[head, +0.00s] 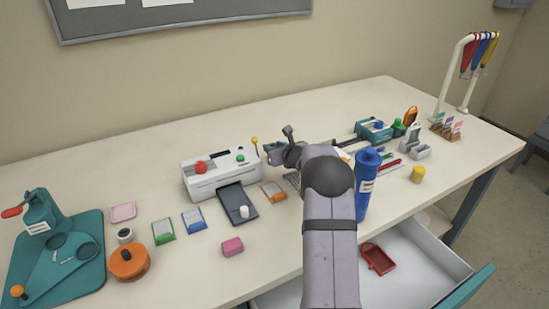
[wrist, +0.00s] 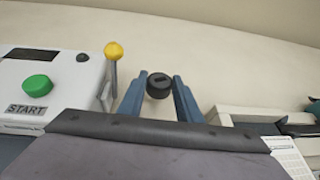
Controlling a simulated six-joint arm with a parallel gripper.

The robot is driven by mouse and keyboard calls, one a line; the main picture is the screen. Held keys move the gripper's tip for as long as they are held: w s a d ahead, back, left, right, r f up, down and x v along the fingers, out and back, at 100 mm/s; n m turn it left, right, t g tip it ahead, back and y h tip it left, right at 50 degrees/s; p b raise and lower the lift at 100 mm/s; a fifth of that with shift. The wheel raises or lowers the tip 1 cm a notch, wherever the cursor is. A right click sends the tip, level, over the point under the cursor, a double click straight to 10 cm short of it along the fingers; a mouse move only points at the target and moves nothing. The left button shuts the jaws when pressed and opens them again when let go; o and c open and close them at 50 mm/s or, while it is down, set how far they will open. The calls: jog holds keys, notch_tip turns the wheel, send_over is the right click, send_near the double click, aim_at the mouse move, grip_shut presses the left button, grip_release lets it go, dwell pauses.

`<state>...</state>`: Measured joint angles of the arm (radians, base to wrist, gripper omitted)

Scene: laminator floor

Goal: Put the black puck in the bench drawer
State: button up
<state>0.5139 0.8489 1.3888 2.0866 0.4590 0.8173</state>
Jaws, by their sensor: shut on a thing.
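My gripper (wrist: 159,92) shows in the wrist view with its two blue-grey fingers on either side of the black puck (wrist: 158,86), shut on it. In the head view my wrist is by the right end of the white laminator, and the arm hides the fingers; I cannot make out the puck there. The bench drawer (head: 418,262) is pulled open below the front edge of the bench, right of my arm. My forearm hides the drawer's left part.
The laminator (head: 212,181) with a yellow-knobbed lever (wrist: 113,51) stands left of my gripper. A tall blue bottle (head: 366,188) stands right of my arm, near the drawer. A yellow cylinder (head: 417,174) and small holders are further right. The back of the bench is clear.

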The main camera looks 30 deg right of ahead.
jog(key=shift+f, duration=1.9)
jog(key=shift+f, duration=0.2)
jog(key=o, duration=1)
jog(key=shift+r, duration=0.15)
